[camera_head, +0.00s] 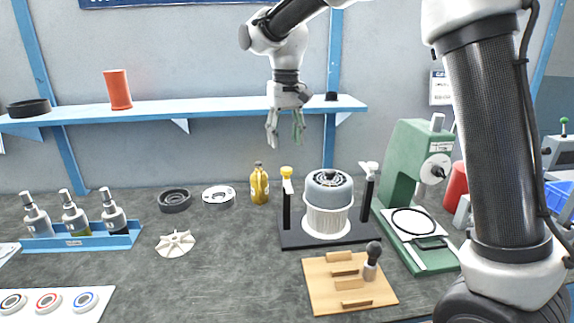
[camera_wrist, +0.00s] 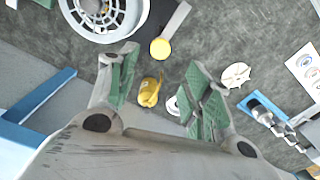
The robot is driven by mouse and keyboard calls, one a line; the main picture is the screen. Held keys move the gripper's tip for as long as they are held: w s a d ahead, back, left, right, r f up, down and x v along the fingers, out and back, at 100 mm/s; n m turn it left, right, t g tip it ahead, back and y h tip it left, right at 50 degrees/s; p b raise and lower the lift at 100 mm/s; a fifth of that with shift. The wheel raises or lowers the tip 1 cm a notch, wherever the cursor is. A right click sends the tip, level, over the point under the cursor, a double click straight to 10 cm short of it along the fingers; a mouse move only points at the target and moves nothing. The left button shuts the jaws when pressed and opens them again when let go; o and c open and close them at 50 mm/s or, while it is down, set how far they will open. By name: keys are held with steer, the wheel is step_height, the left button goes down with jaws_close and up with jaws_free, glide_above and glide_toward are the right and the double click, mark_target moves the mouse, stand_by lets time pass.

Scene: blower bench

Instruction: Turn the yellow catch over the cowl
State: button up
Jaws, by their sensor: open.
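The cowl (camera_head: 328,190) is a grey-blue domed cover with a dark round grille on top. It sits over a white ribbed body on a dark base plate (camera_head: 300,239). The yellow catch (camera_head: 287,172) tops the black post left of the cowl; in the wrist view the catch (camera_wrist: 160,49) is a round yellow knob. A white catch (camera_head: 369,168) tops the post on the right. My gripper (camera_head: 286,140) is open and empty, pointing down, well above the bench and the cowl. In the wrist view the cowl (camera_wrist: 103,14) is partly cut off at the top edge.
A yellow bottle (camera_head: 259,184) stands left of the yellow catch. A blue shelf (camera_head: 220,108) runs along the wall behind my gripper. A wooden board (camera_head: 350,283) lies in front, and a green press (camera_head: 405,165) stands at right. The bench at centre left is mostly clear.

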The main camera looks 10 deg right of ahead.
mark_target(287, 168)
steer(key=f, duration=0.8)
steer(key=shift+s+f, duration=0.1)
steer(key=shift+s, duration=0.1)
steer(key=shift+d, duration=0.1)
jaws_close()
